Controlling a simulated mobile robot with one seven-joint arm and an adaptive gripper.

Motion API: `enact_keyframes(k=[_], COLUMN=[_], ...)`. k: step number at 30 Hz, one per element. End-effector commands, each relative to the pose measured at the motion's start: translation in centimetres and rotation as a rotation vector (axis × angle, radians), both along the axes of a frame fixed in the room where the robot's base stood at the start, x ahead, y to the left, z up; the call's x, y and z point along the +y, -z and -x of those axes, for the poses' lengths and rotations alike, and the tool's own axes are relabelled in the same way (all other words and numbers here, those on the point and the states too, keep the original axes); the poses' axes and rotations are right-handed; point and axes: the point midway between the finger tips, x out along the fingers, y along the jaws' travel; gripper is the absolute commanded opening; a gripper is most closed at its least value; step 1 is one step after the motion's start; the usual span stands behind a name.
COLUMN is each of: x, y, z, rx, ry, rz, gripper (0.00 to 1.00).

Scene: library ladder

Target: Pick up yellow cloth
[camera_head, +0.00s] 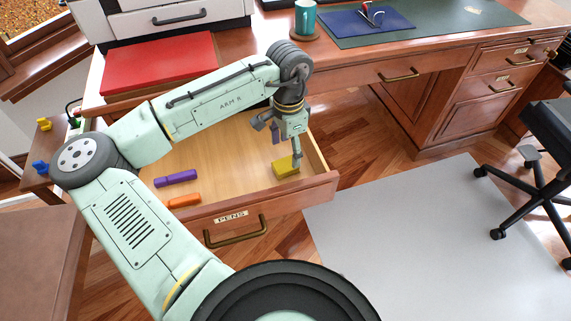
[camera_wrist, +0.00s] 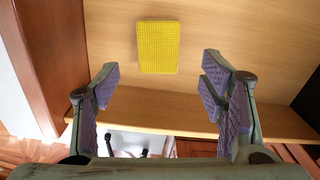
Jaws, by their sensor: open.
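The yellow cloth (camera_head: 286,166) is a small thick yellow rectangle lying in the open drawer, near its right front corner. In the wrist view the yellow cloth (camera_wrist: 158,46) lies flat on the light wood bottom, with a bumpy, waffle-like surface. My gripper (camera_head: 285,150) hangs over the drawer, close to the cloth. In the wrist view my gripper (camera_wrist: 160,95) is open and empty, its purple-padded fingers wide apart. The cloth shows beyond the fingertips and between their lines, not held. One finger hides a little of the cloth's surroundings in the head view.
The open drawer (camera_head: 318,183), labelled PENS, also holds a purple object (camera_head: 175,178) and an orange object (camera_head: 184,201) at the left. Its walls stand close around the cloth.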

Motion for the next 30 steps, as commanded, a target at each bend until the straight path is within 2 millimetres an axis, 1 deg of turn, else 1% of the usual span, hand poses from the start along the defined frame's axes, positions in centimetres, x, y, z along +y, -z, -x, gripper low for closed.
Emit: enact_keyframes(k=[5, 10, 13, 16, 22, 30], x=[-0.1, -0.3, -0.4, -0.4, -0.4, -0.4], y=[1.4, 4.0, 5.1, 5.5, 5.5, 5.5], z=[0.1, 0.2, 0.2, 0.1, 0.1, 0.1], rx=[-0.001, -0.001, -0.001, -0.004, -0.003, -0.003], ry=[0.001, 0.000, 0.000, 0.000, 0.000, 0.000], rz=[0.000, 0.000, 0.000, 0.001, 0.002, 0.002], gripper=[0.65, 0.65, 0.65, 0.65, 0.64, 0.46])
